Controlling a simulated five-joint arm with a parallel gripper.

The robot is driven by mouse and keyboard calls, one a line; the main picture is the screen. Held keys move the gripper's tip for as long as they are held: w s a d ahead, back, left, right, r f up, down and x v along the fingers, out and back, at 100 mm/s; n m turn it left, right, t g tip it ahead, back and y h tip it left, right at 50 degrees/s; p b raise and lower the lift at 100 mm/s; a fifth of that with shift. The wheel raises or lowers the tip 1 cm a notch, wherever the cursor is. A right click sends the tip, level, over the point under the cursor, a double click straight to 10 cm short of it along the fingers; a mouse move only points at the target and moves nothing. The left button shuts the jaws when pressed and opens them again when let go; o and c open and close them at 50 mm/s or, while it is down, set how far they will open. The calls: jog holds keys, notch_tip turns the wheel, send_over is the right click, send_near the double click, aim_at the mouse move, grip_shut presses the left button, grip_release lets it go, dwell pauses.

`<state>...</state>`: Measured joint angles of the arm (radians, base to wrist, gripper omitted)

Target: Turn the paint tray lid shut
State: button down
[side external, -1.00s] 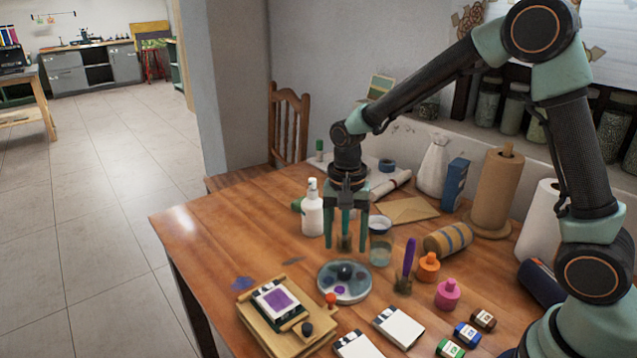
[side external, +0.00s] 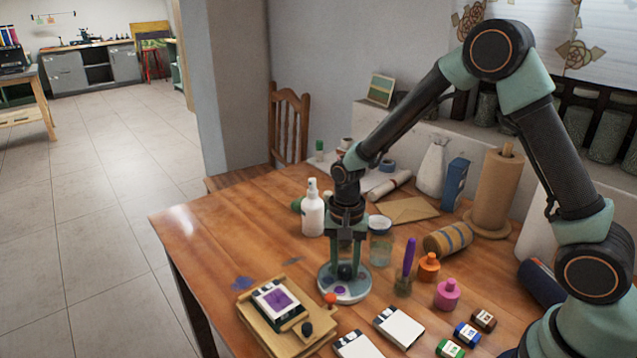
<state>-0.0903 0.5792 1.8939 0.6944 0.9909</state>
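The round paint tray (side external: 328,290) sits on the wooden table with a pale rim and a blue-grey lid on top. My gripper (side external: 345,272) points straight down over the lid, one finger on each side of the knob. The fingertips are down close to the lid. I cannot tell whether the fingers press on the knob or stand just clear of it. The fingers and the wrist hide the back part of the lid.
A white spray bottle (side external: 312,212) stands behind left. A wooden board (side external: 262,320) lies in front left. Small paint bottles (side external: 447,294) stand at right.

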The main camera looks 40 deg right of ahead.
jog(key=shift+n, duration=0.4)
jog(key=n, duration=0.5)
jog(key=shift+n, duration=0.4)
jog(key=n, duration=0.5)
jog(key=shift+a, duration=0.1)
jog(key=shift+n, duration=0.3)
jog(key=c, duration=0.5)
grip_release()
jog(key=shift+r, duration=0.1)
